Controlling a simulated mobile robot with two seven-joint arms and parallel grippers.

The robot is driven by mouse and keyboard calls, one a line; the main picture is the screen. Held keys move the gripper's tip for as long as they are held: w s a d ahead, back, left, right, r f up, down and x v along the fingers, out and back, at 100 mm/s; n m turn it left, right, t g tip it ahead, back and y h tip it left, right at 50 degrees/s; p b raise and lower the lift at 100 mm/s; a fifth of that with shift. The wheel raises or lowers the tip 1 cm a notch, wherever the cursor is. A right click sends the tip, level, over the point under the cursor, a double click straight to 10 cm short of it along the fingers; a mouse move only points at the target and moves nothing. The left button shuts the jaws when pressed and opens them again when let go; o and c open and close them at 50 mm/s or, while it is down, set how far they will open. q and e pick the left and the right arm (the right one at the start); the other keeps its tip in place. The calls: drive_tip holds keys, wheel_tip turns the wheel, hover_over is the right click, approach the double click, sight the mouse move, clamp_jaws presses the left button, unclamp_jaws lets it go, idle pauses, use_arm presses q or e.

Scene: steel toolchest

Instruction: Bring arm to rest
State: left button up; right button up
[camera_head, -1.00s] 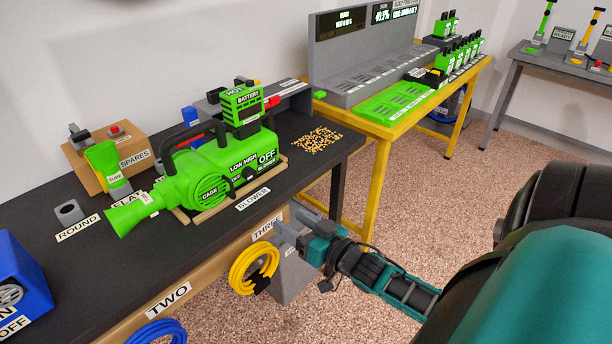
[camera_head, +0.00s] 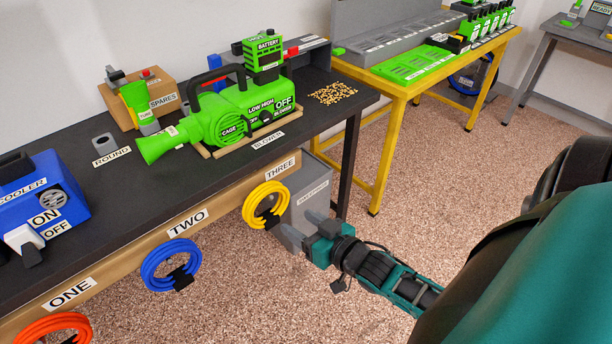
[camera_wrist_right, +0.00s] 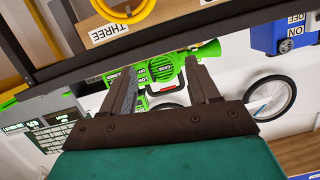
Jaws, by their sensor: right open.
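My right gripper (camera_head: 305,229) is open and empty in the head view. It hangs in front of the dark workbench, below the bench top and just right of the yellow hose coil (camera_head: 265,204) under the label THREE. The coil's edge also shows at the top of the right wrist view (camera_wrist_right: 125,10). In that view the two fingers (camera_wrist_right: 163,85) stand apart with nothing between them, and the green blower lies beyond them. The teal and black right arm comes in from the right. My left gripper is not in view.
The dark workbench (camera_head: 95,219) carries the green blower (camera_head: 230,117) and a blue cooler (camera_head: 62,194). A grey bin (camera_head: 309,200) stands on the floor behind the gripper. Blue (camera_head: 170,265) and orange (camera_head: 57,328) hose coils hang along the bench front. The speckled floor is open to the right.

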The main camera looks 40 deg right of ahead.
drive_tip(key=shift+s+a+f, duration=0.1)
drive_tip(key=shift+s+a, duration=0.15)
idle(0.4)
drive_tip(key=s+a+f+n+g, duration=0.3)
drive_tip(key=s+a, duration=0.5)
drive_tip(key=a, duration=0.3)
drive_tip(key=shift+s+f+g+y, duration=0.2)
drive_tip(key=shift+f+g+y, duration=0.2)
drive_tip(key=shift+f+g, duration=0.3)
